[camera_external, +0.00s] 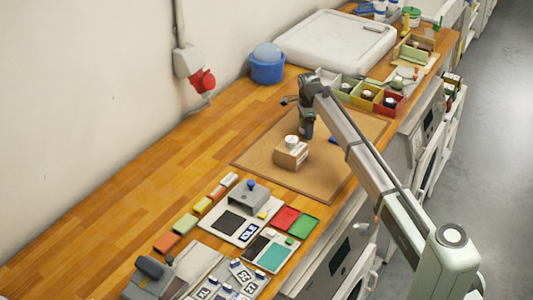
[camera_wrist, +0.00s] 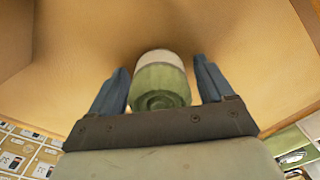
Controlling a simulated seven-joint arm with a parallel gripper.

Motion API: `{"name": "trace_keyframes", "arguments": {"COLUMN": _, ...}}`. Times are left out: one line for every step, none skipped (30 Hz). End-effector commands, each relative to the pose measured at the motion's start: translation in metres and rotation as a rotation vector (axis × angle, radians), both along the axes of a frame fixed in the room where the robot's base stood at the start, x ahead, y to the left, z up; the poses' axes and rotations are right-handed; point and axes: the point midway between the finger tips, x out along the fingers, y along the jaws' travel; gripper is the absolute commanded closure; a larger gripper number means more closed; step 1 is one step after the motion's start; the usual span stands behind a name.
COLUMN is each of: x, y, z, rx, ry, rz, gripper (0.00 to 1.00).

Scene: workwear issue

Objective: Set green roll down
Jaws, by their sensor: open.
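A green roll with a white band (camera_wrist: 162,82) stands between the two blue-grey fingers of my gripper (camera_wrist: 160,68) in the wrist view. The fingers are open, one on each side of it, with a narrow gap at the left finger; contact at the right finger is hard to tell. In the external view my gripper (camera_external: 306,134) points down over the brown board (camera_external: 262,158); I cannot make out the green roll there. What the roll's far end rests on is hidden.
A tan box with a white round piece on top (camera_external: 291,155) stands on the board, close to my gripper. Colored bins (camera_external: 367,98) are at the right. A blue tub (camera_external: 267,66) stands behind. Trays and pads (camera_external: 240,220) lie nearer. The wooden counter at left is clear.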

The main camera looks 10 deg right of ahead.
Motion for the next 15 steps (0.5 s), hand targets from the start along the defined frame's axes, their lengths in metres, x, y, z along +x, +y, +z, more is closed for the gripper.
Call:
{"name": "trace_keyframes", "arguments": {"x": 0.0, "y": 0.0, "z": 0.0, "rx": 0.0, "ry": 0.0, "rz": 0.0, "gripper": 0.19}}
{"name": "trace_keyframes", "arguments": {"x": 0.0, "y": 0.0, "z": 0.0, "rx": 0.0, "ry": 0.0, "rz": 0.0, "gripper": 0.19}}
{"name": "trace_keyframes", "arguments": {"x": 0.0, "y": 0.0, "z": 0.0, "rx": 0.0, "ry": 0.0, "rz": 0.0, "gripper": 0.19}}
{"name": "trace_keyframes", "arguments": {"x": 0.0, "y": 0.0, "z": 0.0, "rx": 0.0, "ry": 0.0, "rz": 0.0, "gripper": 0.19}}
{"name": "trace_keyframes", "arguments": {"x": 0.0, "y": 0.0, "z": 0.001, "rx": 0.0, "ry": 0.0, "rz": 0.0, "gripper": 0.19}}
{"name": "trace_keyframes", "arguments": {"x": 0.0, "y": 0.0, "z": 0.002, "rx": 0.0, "ry": 0.0, "rz": 0.0, "gripper": 0.19}}
{"name": "trace_keyframes", "arguments": {"x": 0.0, "y": 0.0, "z": 0.003, "rx": 0.0, "ry": 0.0, "rz": 0.0, "gripper": 0.19}}
{"name": "trace_keyframes", "arguments": {"x": 0.0, "y": 0.0, "z": 0.005, "rx": 0.0, "ry": -0.001, "rz": 0.0, "gripper": 0.19}}
{"name": "trace_keyframes", "arguments": {"x": 0.0, "y": 0.0, "z": 0.008, "rx": 0.0, "ry": -0.001, "rz": 0.0, "gripper": 0.19}}
{"name": "trace_keyframes", "arguments": {"x": 0.0, "y": 0.0, "z": 0.011, "rx": 0.0, "ry": -0.001, "rz": 0.0, "gripper": 0.19}}
{"name": "trace_keyframes", "arguments": {"x": 0.001, "y": 0.0, "z": 0.015, "rx": 0.0, "ry": -0.001, "rz": 0.0, "gripper": 0.19}}
{"name": "trace_keyframes", "arguments": {"x": 0.001, "y": 0.0, "z": 0.02, "rx": 0.0, "ry": -0.001, "rz": 0.0, "gripper": 0.19}}
{"name": "trace_keyframes", "arguments": {"x": 0.001, "y": 0.0, "z": 0.025, "rx": 0.0, "ry": -0.001, "rz": 0.0, "gripper": 0.19}}
{"name": "trace_keyframes", "arguments": {"x": 0.001, "y": 0.0, "z": 0.03, "rx": 0.0, "ry": -0.002, "rz": 0.0, "gripper": 0.19}}
{"name": "trace_keyframes", "arguments": {"x": 0.001, "y": 0.0, "z": 0.038, "rx": 0.0, "ry": -0.002, "rz": 0.0, "gripper": 0.19}}
